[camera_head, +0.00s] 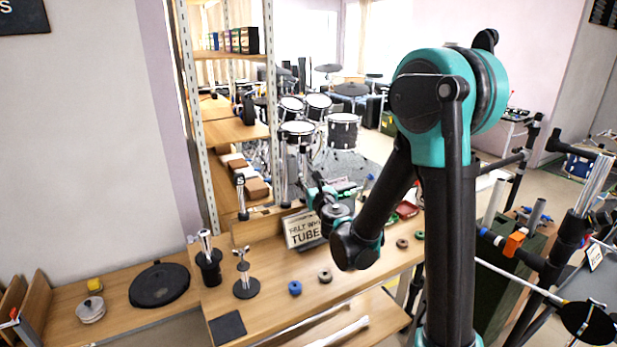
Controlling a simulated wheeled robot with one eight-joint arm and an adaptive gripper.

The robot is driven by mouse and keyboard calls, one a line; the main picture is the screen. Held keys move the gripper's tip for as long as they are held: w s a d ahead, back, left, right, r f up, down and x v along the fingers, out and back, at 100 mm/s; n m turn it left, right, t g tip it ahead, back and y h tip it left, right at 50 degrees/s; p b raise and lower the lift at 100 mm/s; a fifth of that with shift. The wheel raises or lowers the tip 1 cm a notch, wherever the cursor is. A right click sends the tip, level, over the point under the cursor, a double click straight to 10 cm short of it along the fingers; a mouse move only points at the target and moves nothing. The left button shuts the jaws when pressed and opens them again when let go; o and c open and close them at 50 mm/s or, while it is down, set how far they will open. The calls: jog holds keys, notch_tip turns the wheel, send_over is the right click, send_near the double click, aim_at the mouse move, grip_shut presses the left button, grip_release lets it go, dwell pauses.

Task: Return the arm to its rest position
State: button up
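My arm, teal and black, fills the right-centre of the head view. It rises to a high elbow and bends down and left to a black wrist joint over the wooden workbench (262,318). My gripper (319,183) seems to be the small dark end beyond the wrist, near the back of the bench. It is small and partly hidden by the wrist, so I cannot tell whether its fingers are open or holding anything. A sign reading "TUBE" (303,229) stands just left of the wrist.
On the bench are a black stand (246,276), a black holder with metal parts (208,262), a blue ring (295,287), a tan ring (325,276) and a dark square pad (227,327). A round black pad (159,284) lies left. Metal shelving rises behind; stands and poles crowd the right.

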jog(key=shift+d, duration=0.1)
dwell(0.3)
jog(key=s+d+f+m+g+h, duration=0.1)
jog(key=s+d+m+h, duration=0.15)
jog(key=d+m, duration=0.5)
jog(key=s+d+f+m+g+h, duration=0.1)
jog(key=s+d+f+m+h, duration=0.1)
jog(key=d+m+h, duration=0.4)
jog(key=s+d+f+m+g+h, duration=0.1)
jog(key=s+d+m+g, duration=0.1)
jog(key=d+m, duration=0.7)
jog(key=s+d+f+m+g, duration=0.3)
jog(key=s+d+f+m, duration=0.1)
jog(key=s+m, duration=0.15)
jog(key=s+d+f+m+g, duration=0.25)
jog(key=s+f+m, duration=0.2)
jog(key=s, duration=0.25)
jog(key=s+a+f+m+g+y, duration=0.1)
jog(key=s+f+m+y, duration=0.1)
jog(key=s, duration=0.3)
jog(key=s+a+f+m+g+y, duration=0.1)
jog(key=s+f+m+g, duration=0.1)
jog(key=s+m, duration=0.3)
jog(key=shift+s+a+f+y, duration=0.4)
jog(key=shift+s+f, duration=0.15)
jog(key=shift+s, duration=0.15)
jog(key=shift+s, duration=0.1)
